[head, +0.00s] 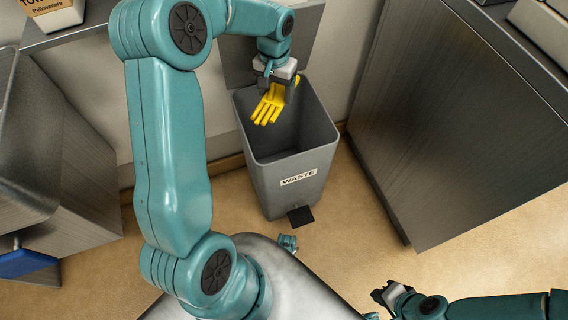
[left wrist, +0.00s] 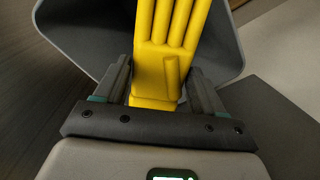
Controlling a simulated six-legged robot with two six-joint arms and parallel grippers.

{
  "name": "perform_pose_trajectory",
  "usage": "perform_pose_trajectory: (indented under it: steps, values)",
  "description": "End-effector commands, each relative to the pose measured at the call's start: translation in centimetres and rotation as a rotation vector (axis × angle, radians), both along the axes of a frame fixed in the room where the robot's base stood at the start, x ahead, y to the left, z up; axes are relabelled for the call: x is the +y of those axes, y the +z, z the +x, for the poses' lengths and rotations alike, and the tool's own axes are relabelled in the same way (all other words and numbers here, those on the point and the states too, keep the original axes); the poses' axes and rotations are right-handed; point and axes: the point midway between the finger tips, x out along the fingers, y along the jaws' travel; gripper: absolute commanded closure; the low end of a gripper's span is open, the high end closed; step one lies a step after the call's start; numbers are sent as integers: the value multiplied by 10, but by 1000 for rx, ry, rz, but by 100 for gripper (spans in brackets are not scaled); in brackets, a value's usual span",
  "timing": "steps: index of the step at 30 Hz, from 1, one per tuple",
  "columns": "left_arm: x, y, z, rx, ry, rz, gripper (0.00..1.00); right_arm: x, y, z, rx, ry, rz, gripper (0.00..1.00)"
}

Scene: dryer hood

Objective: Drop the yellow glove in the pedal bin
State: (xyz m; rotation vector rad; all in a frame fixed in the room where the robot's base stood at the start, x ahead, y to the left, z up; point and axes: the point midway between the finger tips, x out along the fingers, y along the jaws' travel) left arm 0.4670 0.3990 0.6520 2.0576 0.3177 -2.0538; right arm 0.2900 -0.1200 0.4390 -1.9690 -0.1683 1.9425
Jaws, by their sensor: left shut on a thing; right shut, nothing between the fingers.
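The yellow glove (head: 269,104) hangs fingers down from my left gripper (head: 277,80), over the open mouth of the grey pedal bin (head: 291,185). My left gripper is shut on the glove's upper end. In the left wrist view the glove (left wrist: 166,60) runs out from between the two fingers of my left gripper (left wrist: 160,85), with the bin's rim (left wrist: 70,40) around it. The bin's lid stands up at the back and its label reads WASTE. My right gripper (head: 388,294) is shut and empty at the lower right, away from the bin.
A metal cabinet (head: 455,120) stands close to the right of the bin. Another steel unit (head: 70,180) is at the left, with a blue item (head: 25,263) at its lower edge. The bin's black pedal (head: 300,216) is at its front. Tan floor is clear between bin and cabinet.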

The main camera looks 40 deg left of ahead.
Motion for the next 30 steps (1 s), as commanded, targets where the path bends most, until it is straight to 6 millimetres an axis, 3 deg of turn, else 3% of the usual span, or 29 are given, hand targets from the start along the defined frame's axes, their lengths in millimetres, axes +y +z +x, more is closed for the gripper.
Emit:
perform_pose_trajectory:
  steps: [15, 25, 26, 27, 28, 30]
  values:
    - [0, -56, 5, 1, -2, 0, 61, 0, -46, 0, 0, 0, 0, 100]
    - [0, -59, 6, 0, -1, 0, 61, 0, -48, 0, 0, 0, 0, 100]
    - [0, -59, 6, 0, -1, 0, 28, 0, -48, 0, 0, 0, 0, 100]
    - [0, -59, 6, 0, -1, 0, 14, 0, -48, 0, 0, 0, 0, 100]
    - [0, -59, 5, 0, -1, 0, 5, 0, -48, 0, 0, 0, 0, 100]
    - [0, -59, 5, 0, -1, 0, 1, 0, -48, 0, 0, 0, 0, 100]
